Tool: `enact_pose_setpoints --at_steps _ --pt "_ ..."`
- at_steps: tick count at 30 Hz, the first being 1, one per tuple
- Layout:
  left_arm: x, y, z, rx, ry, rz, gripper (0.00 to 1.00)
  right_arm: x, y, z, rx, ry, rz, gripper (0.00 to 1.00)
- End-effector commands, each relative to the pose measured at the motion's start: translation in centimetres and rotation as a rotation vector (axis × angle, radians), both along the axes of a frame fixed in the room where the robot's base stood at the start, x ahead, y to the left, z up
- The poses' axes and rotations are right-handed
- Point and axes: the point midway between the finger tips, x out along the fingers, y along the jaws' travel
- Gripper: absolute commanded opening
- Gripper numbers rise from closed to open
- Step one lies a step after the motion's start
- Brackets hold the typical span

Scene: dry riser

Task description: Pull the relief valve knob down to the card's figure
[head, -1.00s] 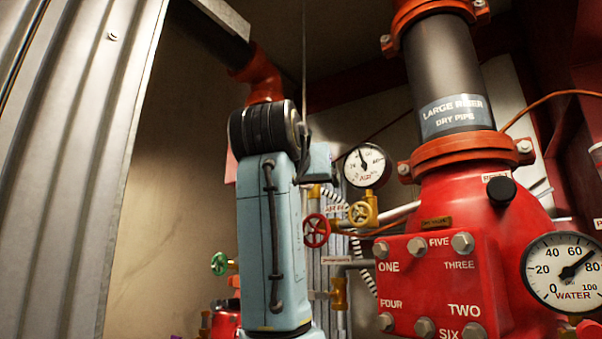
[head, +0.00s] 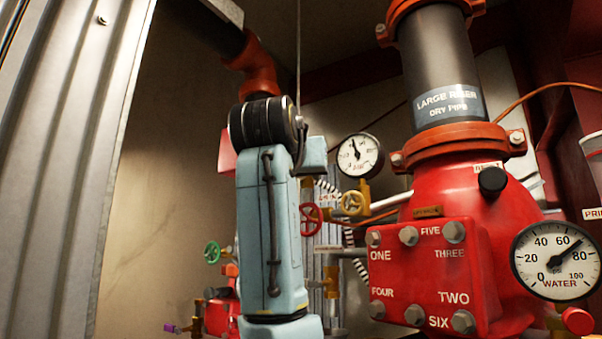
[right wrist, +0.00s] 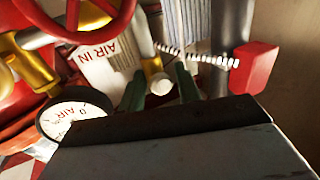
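My right arm rises through the middle of the head view, and its light-blue wrist part (head: 314,156) is left of the white AIR gauge (head: 360,155). The fingers are hidden there. In the right wrist view the two green fingers of my right gripper (right wrist: 160,88) stand apart. A pale rounded piece (right wrist: 158,80) shows between or beyond them; I cannot tell if they touch it, or if it is the relief valve knob. The AIR gauge (right wrist: 72,117) is at lower left there. Its needle points up and slightly left in the head view. No readable card shows. My left gripper is out of view.
The large red valve body (head: 460,240) and WATER gauge (head: 555,260) fill the right. A red block (right wrist: 253,68) is right of the fingers. Corrugated metal (head: 70,150) stands at left.

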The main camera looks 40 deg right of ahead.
Motion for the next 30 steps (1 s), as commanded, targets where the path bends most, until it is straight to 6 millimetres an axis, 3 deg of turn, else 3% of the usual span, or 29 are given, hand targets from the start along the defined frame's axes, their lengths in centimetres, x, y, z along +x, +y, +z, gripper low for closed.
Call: enact_pose_setpoints --at_steps 1,6,30 --pt "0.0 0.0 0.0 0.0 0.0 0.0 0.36 0.1 0.1 0.0 -0.001 0.001 0.004 0.24" --pt "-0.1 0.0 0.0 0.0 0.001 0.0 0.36 0.1 0.1 0.0 -0.002 0.001 0.005 0.06" --pt "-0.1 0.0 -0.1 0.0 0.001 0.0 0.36 -0.2 1.4 -0.1 -0.003 0.002 0.013 0.06"
